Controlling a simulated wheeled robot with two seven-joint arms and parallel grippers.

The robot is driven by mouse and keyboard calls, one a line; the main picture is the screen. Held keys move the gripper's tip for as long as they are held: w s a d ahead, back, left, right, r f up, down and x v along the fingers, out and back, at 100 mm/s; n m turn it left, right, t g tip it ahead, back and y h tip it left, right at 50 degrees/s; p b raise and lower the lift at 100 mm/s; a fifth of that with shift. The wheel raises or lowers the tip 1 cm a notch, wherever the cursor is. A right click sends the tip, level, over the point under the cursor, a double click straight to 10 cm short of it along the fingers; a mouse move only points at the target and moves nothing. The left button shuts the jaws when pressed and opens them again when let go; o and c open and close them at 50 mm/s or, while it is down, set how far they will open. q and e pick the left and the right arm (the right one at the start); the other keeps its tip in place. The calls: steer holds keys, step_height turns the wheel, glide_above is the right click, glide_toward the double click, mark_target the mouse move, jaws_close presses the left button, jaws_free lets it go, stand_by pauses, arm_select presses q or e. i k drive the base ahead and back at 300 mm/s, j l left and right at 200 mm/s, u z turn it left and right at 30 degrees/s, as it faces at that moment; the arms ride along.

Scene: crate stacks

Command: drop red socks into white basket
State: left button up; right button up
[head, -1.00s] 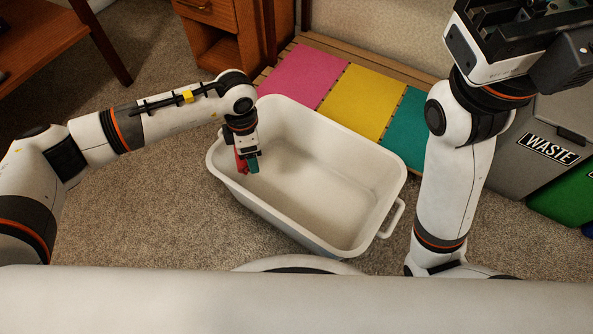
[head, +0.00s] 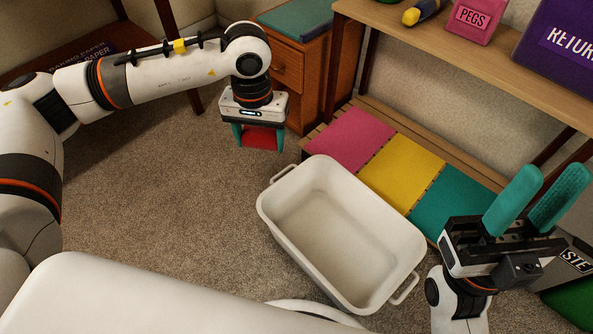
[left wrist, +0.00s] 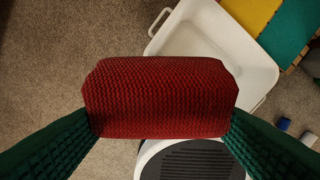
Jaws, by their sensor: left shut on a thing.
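The red socks (head: 260,137) are a rolled red knitted bundle held between the teal fingers of my left gripper (head: 259,136). The bundle also fills the middle of the left wrist view (left wrist: 160,98), with a finger against each end. The white basket (head: 273,190) stands on the carpet and looks empty inside. In the head view the socks are up and to the left of the basket, outside its rim. My right gripper (head: 538,200) is at the right, its two teal fingers pointing up and apart, with nothing between them.
Pink (head: 352,139), yellow (head: 400,172) and teal (head: 455,205) panels lie on a low slatted rack behind the basket. A wooden cabinet (head: 288,68) stands behind my left gripper. Carpet left of the basket is clear.

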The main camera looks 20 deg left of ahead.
mark_target(327, 245)
steer(key=z, duration=1.05)
steer(key=k+j+z, duration=0.1)
steer(key=k+z, duration=0.25)
steer(key=k, duration=0.2)
